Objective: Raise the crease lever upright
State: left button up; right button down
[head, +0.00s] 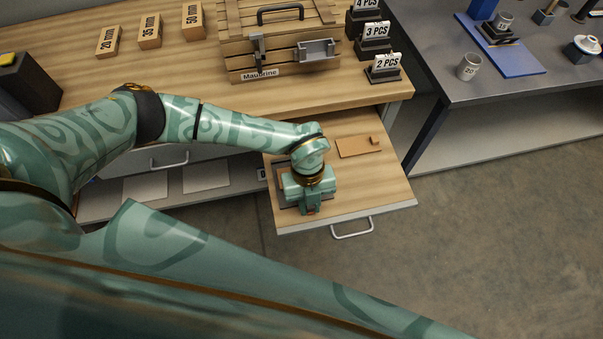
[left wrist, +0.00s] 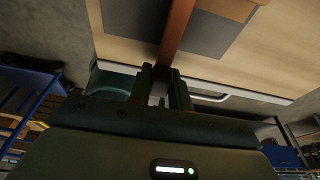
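My left gripper (head: 310,208) points down over the near left part of the wooden pull-out board (head: 375,187). A dark plate (head: 290,199) lies under it, mostly hidden by the gripper. In the left wrist view the crease lever (left wrist: 178,32) is a long copper-brown bar that crosses above the dark plate (left wrist: 215,30). Its end runs in between the two narrow fingers (left wrist: 163,82), which stand close on both sides of it, with a small light gap below. In the head view my gripper hides most of the lever. My right gripper is out of view.
A flat brown piece with a small tab (head: 358,148) lies on the board. The drawer handle (head: 352,229) is at its front edge. On the bench behind stand a wooden crate (head: 235,47) and number signs (head: 384,68). A grey table (head: 450,88) stands right. Floor in front is clear.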

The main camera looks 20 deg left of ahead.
pick_arm(q)
jog(key=shift+p+v, duration=1.2)
jog(key=shift+v, duration=0.25)
jog(key=shift+s, duration=0.1)
jog(key=shift+p+v, duration=0.95)
jog(key=shift+v, duration=0.2)
jog(key=shift+r, duration=0.1)
jog(key=shift+w+a+r+p, duration=0.15)
jog(key=shift+w+r+p, duration=0.15)
jog(key=shift+r+p, duration=0.2)
jog(key=shift+w+a+r+p, duration=0.15)
jog(key=shift+w+r+p, duration=0.1)
jog(key=shift+r+p, duration=0.25)
jog(key=shift+r, duration=0.15)
jog(key=shift+a, duration=0.1)
